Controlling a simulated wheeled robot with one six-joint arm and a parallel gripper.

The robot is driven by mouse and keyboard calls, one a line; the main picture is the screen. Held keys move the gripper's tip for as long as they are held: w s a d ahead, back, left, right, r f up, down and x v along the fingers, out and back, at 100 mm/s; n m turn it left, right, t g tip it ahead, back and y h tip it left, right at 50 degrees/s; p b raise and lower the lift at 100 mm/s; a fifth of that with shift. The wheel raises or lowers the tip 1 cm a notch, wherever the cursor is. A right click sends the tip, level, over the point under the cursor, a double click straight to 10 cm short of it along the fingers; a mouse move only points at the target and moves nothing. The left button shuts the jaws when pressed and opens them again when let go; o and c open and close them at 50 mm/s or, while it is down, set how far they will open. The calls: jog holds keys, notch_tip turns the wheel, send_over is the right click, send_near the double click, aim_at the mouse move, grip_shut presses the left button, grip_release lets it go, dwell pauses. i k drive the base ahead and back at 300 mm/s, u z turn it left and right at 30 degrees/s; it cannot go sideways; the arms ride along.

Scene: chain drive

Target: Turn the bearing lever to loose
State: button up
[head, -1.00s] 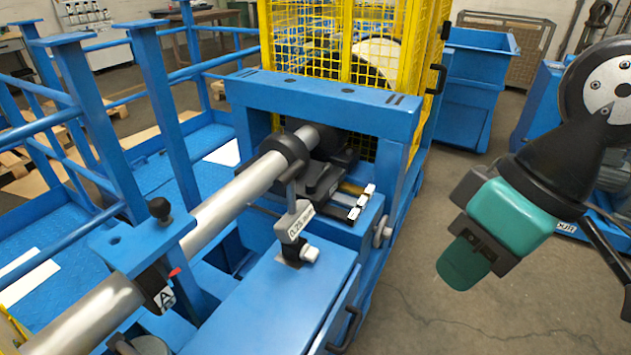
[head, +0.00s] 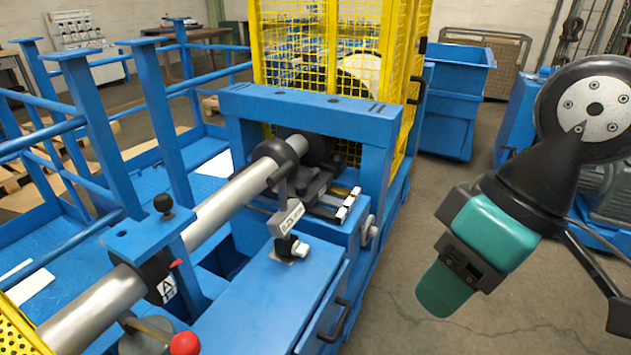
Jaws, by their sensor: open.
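A steel shaft (head: 222,204) runs from the lower left up to a black bearing (head: 283,157) under the blue frame. Nearer me, a black block marked A (head: 157,276) sits around the shaft with a small red tip (head: 176,263) on it. A red ball knob (head: 185,344) shows at the bottom edge, and a black knob (head: 163,203) stands on a blue plate. No label shows which of these is the bearing lever. My gripper (head: 443,290), teal and black, hangs open and empty over the floor, right of the machine and apart from it.
A grey tagged post (head: 288,217) stands on the blue cabinet top (head: 250,310). A yellow mesh guard (head: 335,45) rises behind the blue frame (head: 310,108). A blue bin (head: 452,100) stands behind.

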aim_at(301, 188)
jog(key=k, duration=1)
jog(key=z, duration=0.75)
jog(key=i, duration=1.6)
jog(key=u, duration=0.7)
jog(key=i, duration=0.85)
jog(key=u, duration=0.8)
